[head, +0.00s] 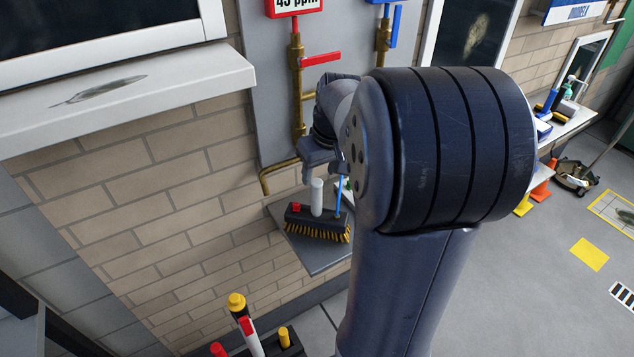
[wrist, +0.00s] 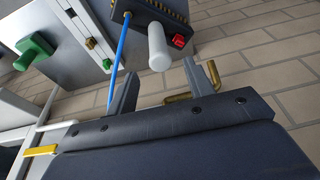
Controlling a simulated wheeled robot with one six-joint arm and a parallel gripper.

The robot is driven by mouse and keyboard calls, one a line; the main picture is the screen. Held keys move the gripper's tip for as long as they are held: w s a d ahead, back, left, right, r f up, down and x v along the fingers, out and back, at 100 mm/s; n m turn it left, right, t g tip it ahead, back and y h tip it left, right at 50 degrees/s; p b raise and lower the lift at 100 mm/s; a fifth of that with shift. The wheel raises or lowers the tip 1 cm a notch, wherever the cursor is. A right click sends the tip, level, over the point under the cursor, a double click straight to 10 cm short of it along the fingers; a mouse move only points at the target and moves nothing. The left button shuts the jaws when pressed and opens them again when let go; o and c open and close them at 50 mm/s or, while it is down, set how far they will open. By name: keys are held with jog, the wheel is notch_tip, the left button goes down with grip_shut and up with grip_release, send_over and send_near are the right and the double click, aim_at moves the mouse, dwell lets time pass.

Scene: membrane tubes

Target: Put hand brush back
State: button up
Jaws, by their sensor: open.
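The hand brush (head: 318,222) has a dark block, yellow bristles along its lower edge, a pale upright handle and a red knob. It stands on a small grey shelf (head: 318,262) by the brick wall. A thin blue rod (head: 338,197) rises beside it. My gripper (head: 320,172) is just above the handle, partly hidden by my arm. In the wrist view my gripper (wrist: 160,68) is open and empty, with the handle (wrist: 158,45) of the brush pointing at the gap between its fingers. Contact cannot be told.
Brass pipes with a red lever (head: 321,59) run down the wall panel close to my gripper. A holder with yellow- and red-topped items (head: 240,315) stands at lower left. A green knob (wrist: 35,45) and a yellow handle (wrist: 40,151) show in the wrist view. The floor at right is mostly clear.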

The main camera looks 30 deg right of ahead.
jog(key=shift+v, duration=2.35)
jog(key=shift+c, duration=0.2)
